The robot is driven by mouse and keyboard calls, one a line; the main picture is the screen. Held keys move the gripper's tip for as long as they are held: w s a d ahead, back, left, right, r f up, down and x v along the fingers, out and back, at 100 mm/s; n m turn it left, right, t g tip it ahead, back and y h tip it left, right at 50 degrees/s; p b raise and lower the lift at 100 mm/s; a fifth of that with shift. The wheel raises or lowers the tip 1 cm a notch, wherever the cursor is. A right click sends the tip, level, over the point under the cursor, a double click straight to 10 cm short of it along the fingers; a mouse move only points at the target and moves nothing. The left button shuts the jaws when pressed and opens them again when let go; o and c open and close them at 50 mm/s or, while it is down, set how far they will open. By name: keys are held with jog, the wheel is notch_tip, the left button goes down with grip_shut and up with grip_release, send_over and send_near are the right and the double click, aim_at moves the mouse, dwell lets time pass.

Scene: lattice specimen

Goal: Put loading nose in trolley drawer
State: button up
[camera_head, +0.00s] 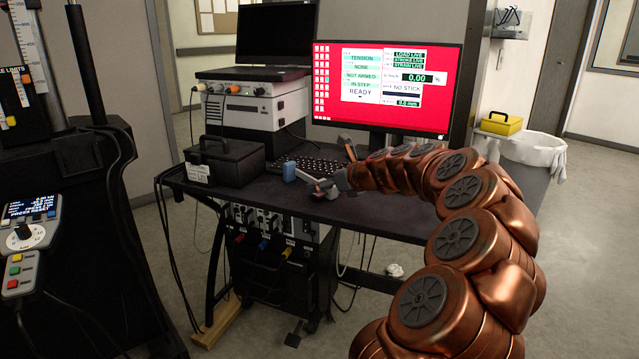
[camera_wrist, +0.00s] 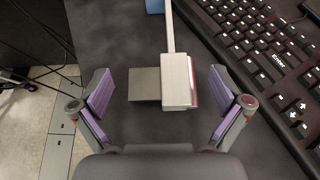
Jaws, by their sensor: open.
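My gripper (camera_wrist: 160,95) is open, its two purple-padded fingers spread on either side of a pale metallic block (camera_wrist: 178,80). The block has a thin rod running away from me and a reddish edge on its right. A flat dark grey plate (camera_wrist: 144,84) lies against its left side. I cannot tell for sure whether this is the loading nose. Neither finger visibly touches it. In the head view my gripper (camera_head: 328,187) is low over the desk, in front of the keyboard.
The black desk (camera_head: 370,212) carries a blue object (camera_head: 289,171), a keyboard (camera_head: 318,164), a dark box (camera_head: 224,160) and a monitor (camera_head: 388,85). The keyboard (camera_wrist: 262,50) is close to my right finger. A yellow box (camera_head: 501,123) sits by a bin (camera_head: 530,160).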

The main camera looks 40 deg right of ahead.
jog(key=p+v, duration=0.1)
jog(key=v, duration=0.7)
jog(key=shift+s+r, duration=0.15)
jog(key=shift+s, duration=0.25)
jog(key=shift+a, duration=0.1)
